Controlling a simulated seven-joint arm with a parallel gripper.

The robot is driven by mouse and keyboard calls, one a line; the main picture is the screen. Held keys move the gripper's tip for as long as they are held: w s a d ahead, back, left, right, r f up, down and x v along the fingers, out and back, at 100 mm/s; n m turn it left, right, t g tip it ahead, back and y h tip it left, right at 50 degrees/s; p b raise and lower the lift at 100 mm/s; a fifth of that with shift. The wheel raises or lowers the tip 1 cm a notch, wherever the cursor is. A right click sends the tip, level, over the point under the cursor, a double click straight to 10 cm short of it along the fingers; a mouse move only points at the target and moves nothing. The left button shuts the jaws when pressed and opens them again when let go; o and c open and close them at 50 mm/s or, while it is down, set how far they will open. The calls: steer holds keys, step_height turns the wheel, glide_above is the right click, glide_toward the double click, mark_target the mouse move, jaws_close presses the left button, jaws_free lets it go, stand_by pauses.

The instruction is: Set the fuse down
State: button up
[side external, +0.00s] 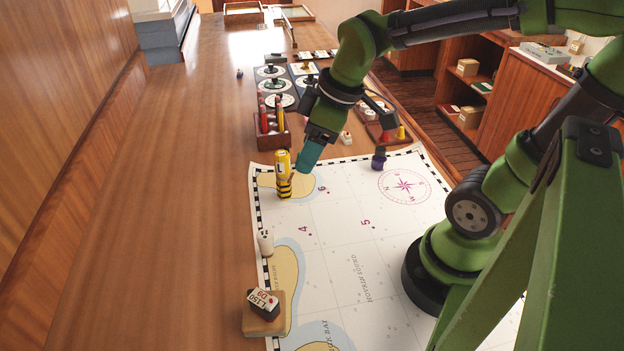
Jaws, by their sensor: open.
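My gripper (309,160), with teal fingers, is open and tilted down over the top edge of the chart. It is just right of an upright yellow cylinder with black bands (283,175), which stands on the chart's tan island patch. I cannot tell whether a finger touches it. A small pale cylinder (265,242) stands at the chart's left border and may be the fuse, but no label confirms which thing is the fuse. Nothing is visibly held between the fingers.
The chart (340,225) has open room in its middle. A wooden block with a white marked piece (263,303) lies at its lower left. A dark purple-topped piece (379,157) stands right of my gripper. A red rack (271,130) is behind. The desk (180,200) is clear at left.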

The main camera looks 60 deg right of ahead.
steer(key=s+r+m+t, duration=0.1)
steer(key=m, duration=0.2)
steer(key=s+r+m+t, duration=0.1)
steer(key=m, duration=0.2)
steer(key=s+d+r+m+t, duration=0.1)
steer(key=s+r+m, duration=0.1)
steer(key=shift+s+d+m+y, duration=0.1)
steer(key=shift+m+y, duration=0.3)
